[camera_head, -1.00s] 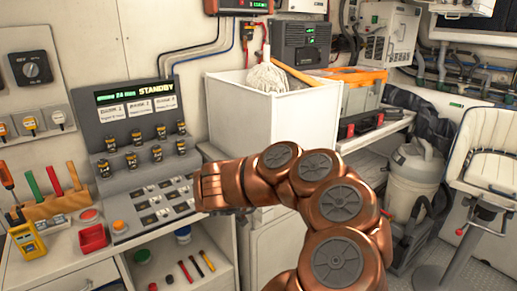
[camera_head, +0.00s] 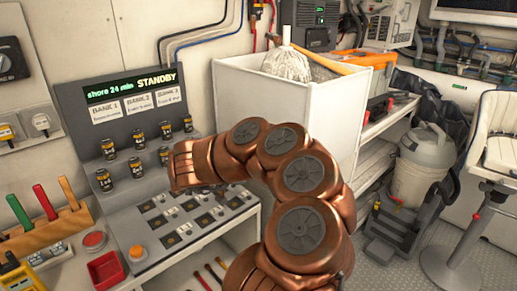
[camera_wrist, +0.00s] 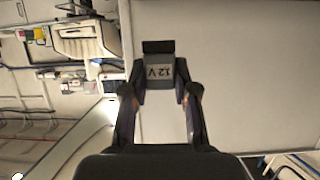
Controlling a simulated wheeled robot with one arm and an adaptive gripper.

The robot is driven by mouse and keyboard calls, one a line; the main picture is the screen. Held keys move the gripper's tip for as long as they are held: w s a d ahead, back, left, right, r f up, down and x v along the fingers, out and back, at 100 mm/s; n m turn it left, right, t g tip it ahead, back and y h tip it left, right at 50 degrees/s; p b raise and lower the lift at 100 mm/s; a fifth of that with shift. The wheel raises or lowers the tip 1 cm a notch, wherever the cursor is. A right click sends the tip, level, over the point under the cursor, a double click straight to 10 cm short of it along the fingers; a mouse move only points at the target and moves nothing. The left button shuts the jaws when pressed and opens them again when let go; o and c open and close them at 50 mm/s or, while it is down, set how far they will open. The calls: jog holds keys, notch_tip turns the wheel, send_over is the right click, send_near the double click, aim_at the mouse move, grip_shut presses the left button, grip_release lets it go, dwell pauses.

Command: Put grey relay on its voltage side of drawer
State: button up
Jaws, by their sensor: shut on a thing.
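In the wrist view my gripper (camera_wrist: 160,88) is shut on a small dark grey block, the grey relay (camera_wrist: 158,71). Its pale label reads "12 V" upside down. The relay is held clear of anything, with a pale plain surface behind it. In the head view my copper arm reaches left over the panel, and its wrist hides the gripper and relay. No drawer with marked voltage sides can be made out. Below the bench top is an open space (camera_head: 246,234) with several red and dark handled tools, partly hidden by my arm.
A grey console (camera_head: 125,98) reading STANDBY holds several black cylinders on its steps and a sloped panel of square sockets (camera_head: 160,231).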

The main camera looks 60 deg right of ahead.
jog(key=w+d+p, duration=0.4)
jog(key=w+d, duration=0.8)
jog(key=d, duration=0.2)
jog(key=shift+s+f+p, duration=0.15)
jog(key=shift+f+p, duration=0.2)
jog(key=shift+f, duration=1.1)
jog(key=shift+s+f+p, duration=0.1)
jog(key=shift+f+p, duration=0.25)
jog(key=shift+f, duration=1.1)
jog(key=shift+w+d+f, duration=0.15)
jog(key=shift+f, duration=0.4)
jog(key=shift+f+p, duration=0.15)
jog(key=shift+p, duration=0.15)
jog(key=o, duration=1)
jog(key=b+v, duration=0.3)
jog(key=v, duration=0.9)
jog(key=shift+w, duration=0.1)
